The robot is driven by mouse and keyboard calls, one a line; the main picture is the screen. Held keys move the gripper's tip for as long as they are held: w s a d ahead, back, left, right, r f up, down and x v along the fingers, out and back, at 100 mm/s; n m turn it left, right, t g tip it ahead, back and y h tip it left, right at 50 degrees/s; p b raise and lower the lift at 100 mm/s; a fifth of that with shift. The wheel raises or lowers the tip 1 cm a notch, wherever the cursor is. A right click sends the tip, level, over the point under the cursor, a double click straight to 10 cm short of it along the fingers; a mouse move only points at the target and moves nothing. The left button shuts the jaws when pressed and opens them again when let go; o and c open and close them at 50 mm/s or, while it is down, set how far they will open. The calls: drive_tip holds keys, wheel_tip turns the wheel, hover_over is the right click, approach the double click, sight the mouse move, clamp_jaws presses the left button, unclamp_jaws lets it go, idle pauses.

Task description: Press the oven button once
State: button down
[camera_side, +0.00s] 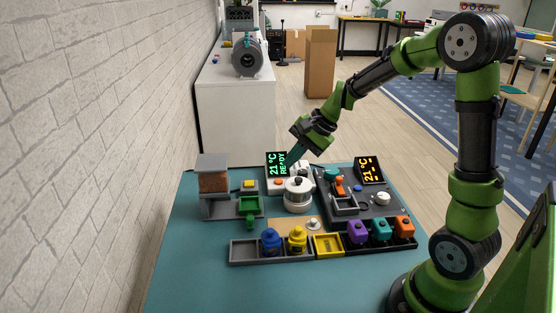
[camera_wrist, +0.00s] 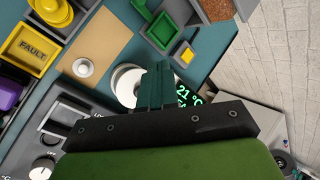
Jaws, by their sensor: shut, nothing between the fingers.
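My gripper (camera_side: 296,154) is shut and empty, pointing down just beside the green display (camera_side: 277,164) that reads 21 °C READY. In the wrist view the shut teal fingers (camera_wrist: 155,85) cover part of a white round unit and part of the display (camera_wrist: 188,94). A small orange button (camera_side: 278,182) sits below the display in the side view; I do not see it in the wrist view. No label shows which button is the oven's. I cannot tell whether the fingertips touch anything.
A grey unit with a yellow button (camera_side: 249,184) and green tray stands left. A dark panel (camera_side: 378,209) with an orange display (camera_side: 369,170) and white knob is right. In front are blue and yellow pots, a yellow FAULT bin (camera_side: 328,245) and coloured blocks. The front mat is clear.

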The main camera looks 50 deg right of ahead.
sight(282, 181)
drive_tip(key=w+d+f+m+t, duration=0.1)
drive_tip(key=w+d+m+t, duration=0.1)
drive_tip(key=w+d+m, duration=0.4)
drive_tip(key=w, duration=0.2)
drive_tip(key=shift+w+d+f+t, duration=0.2)
drive_tip(key=shift+w+f+t, duration=0.05)
drive_tip(key=shift+w+t, duration=0.05)
drive_tip(key=shift+f, duration=4.4)
drive_tip(key=shift+f, duration=0.15)
drive_tip(key=shift+f, duration=0.3)
